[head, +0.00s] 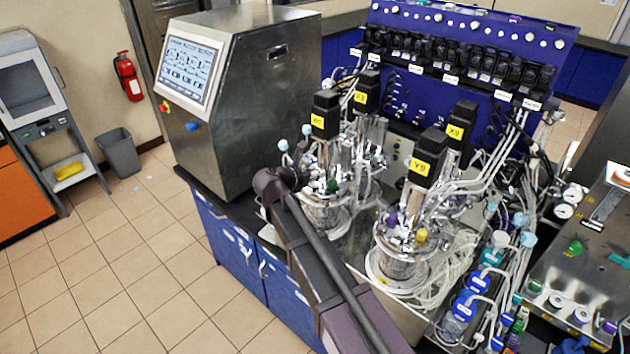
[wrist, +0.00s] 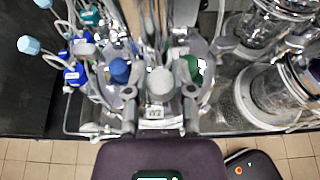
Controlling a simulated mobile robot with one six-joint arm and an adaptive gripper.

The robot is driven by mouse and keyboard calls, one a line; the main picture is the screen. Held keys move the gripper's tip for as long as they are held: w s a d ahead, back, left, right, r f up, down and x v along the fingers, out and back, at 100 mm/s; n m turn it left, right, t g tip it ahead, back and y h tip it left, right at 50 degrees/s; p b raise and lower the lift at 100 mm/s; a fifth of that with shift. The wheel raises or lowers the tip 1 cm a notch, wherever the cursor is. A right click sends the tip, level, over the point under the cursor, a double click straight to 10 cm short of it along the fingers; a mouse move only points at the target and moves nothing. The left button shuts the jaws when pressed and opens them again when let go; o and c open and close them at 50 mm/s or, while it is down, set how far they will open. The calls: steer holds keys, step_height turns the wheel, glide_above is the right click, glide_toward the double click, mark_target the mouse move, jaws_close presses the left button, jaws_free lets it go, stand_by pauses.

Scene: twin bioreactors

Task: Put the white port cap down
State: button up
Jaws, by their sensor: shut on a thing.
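In the wrist view, my gripper (wrist: 160,97) has its two fingers on either side of a pale grey-white port cap (wrist: 160,82) and is shut on it. A blue cap (wrist: 119,70) is just left of the fingers and a green cap (wrist: 187,68) just right, both close to them. A small white label (wrist: 155,112) shows below the white cap. Whether the cap sits on a port or hangs free cannot be told.
Glass vessels (wrist: 275,92) stand right in the wrist view, blue-capped bottles (wrist: 75,72) at left. In the head view, two bioreactors with black motors (head: 326,115) (head: 428,158) and tangled tubing (head: 460,255) crowd the bench. A steel control cabinet (head: 250,90) stands at left.

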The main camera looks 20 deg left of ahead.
steer(key=shift+w+a, duration=0.25)
steer(key=shift+w, duration=0.25)
step_height(320, 180, down, 4)
steer(key=b, duration=0.3)
steer(key=shift+w+r+b, duration=0.1)
steer(key=shift+r+b, duration=0.05)
steer(key=shift+b, duration=0.2)
steer(key=o, duration=0.8)
steer(key=shift+o, duration=0.2)
steer(key=p, duration=0.5)
glide_toward(315, 181)
steer(key=shift+w+a+f, duration=0.2)
steer(key=shift+a, duration=0.25)
steer(key=shift+w+a+f, duration=0.15)
steer(key=shift+a+f, duration=0.1)
steer(key=shift+a, duration=0.2)
